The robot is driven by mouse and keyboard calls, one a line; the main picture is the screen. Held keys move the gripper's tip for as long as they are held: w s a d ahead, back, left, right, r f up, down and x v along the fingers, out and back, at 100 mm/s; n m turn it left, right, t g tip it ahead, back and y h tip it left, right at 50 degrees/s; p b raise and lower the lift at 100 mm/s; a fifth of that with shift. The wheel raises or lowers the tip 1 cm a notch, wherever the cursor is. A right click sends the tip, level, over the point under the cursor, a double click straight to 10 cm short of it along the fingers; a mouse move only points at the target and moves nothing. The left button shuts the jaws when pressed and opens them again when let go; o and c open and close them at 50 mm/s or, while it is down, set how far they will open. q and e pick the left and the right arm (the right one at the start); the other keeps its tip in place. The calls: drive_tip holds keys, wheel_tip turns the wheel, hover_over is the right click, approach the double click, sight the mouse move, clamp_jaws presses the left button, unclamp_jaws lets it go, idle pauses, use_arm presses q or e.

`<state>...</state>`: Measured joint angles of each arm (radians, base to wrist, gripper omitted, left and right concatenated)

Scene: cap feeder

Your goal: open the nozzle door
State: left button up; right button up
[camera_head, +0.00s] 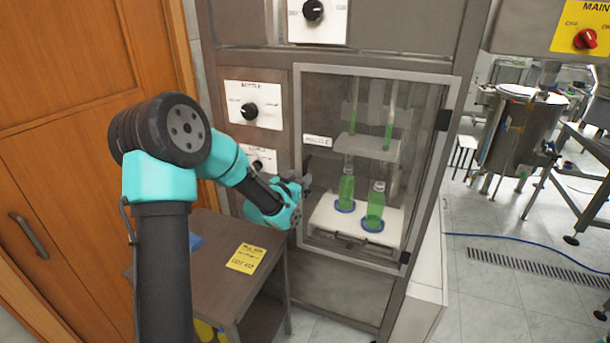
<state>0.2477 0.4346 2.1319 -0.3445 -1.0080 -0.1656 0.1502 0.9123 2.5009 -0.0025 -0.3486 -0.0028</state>
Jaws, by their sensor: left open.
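The nozzle door (330,95) is a clear panel in a grey metal frame on the front of the machine. It looks shut, with dark hinges on its right side. A small white label sits at its left edge. Behind it, two green bottles (375,207) stand on blue rings on a white platform, below nozzles. My left gripper (305,182) is open at the door's left edge, near the lower middle. Whether its fingers touch the door or a handle cannot be told. The arm hides part of the panel beside the door. My right gripper is not in view.
White panels with black knobs (249,111) are left of the door. A brown side table (205,262) with a yellow note (246,258) stands below my left arm. A wooden door is at far left. Open tiled floor and a steel tank (515,140) lie to the right.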

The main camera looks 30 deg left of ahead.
sight(305, 174)
use_arm(q)
drive_tip(key=shift+w, duration=1.55)
clamp_jaws()
